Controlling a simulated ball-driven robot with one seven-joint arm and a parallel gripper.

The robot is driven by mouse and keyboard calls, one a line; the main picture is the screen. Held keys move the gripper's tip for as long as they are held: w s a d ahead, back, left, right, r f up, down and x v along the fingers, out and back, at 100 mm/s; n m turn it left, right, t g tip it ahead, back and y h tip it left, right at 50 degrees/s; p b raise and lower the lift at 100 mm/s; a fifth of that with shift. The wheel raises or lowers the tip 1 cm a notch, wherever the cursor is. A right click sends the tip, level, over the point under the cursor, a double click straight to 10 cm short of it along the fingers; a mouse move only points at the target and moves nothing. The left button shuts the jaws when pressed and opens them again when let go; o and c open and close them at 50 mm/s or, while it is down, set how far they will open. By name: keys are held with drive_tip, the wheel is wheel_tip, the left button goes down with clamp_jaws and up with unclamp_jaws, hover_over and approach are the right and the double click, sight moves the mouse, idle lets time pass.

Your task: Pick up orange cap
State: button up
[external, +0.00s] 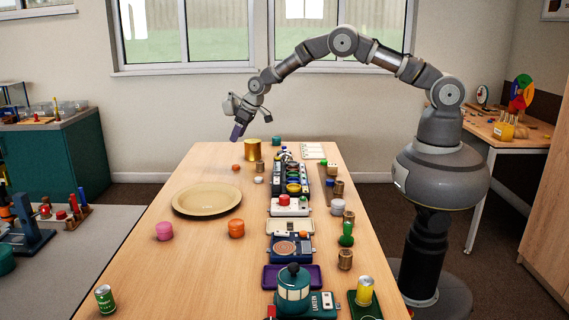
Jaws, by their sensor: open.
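A small orange disc (236,167), which looks like the orange cap, lies on the table near its far left edge. A larger orange round pot (236,228) stands nearer, to the right of a pink one. My gripper (235,133) is open above the far left part of the table, over the small orange disc and apart from it. Its purple fingertips point down. It is small in the picture, and nothing shows between the fingers.
A beige plate (207,213) lies on the left. A gold cylinder (259,144) stands right of my gripper; a small white disc (259,180) lies near the orange one. A row of devices, including a red-topped white box (290,207), fills the table's middle. The near left is mostly clear.

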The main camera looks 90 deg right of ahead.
approach(236, 165)
drive_tip(key=w, duration=0.1)
drive_tip(key=shift+g, duration=0.4)
drive_tip(key=b+x, duration=0.1)
drive_tip(key=x, duration=0.3)
drive_tip(key=b+x, duration=0.2)
drive_tip(key=x, duration=0.1)
drive_tip(key=shift+a+f+b, duration=0.2)
drive_tip(key=shift+f+b, duration=0.1)
drive_tip(key=shift+f, duration=0.15)
drive_tip(key=shift+r, duration=0.15)
drive_tip(key=c, duration=1.1)
drive_tip(key=shift+c, duration=0.2)
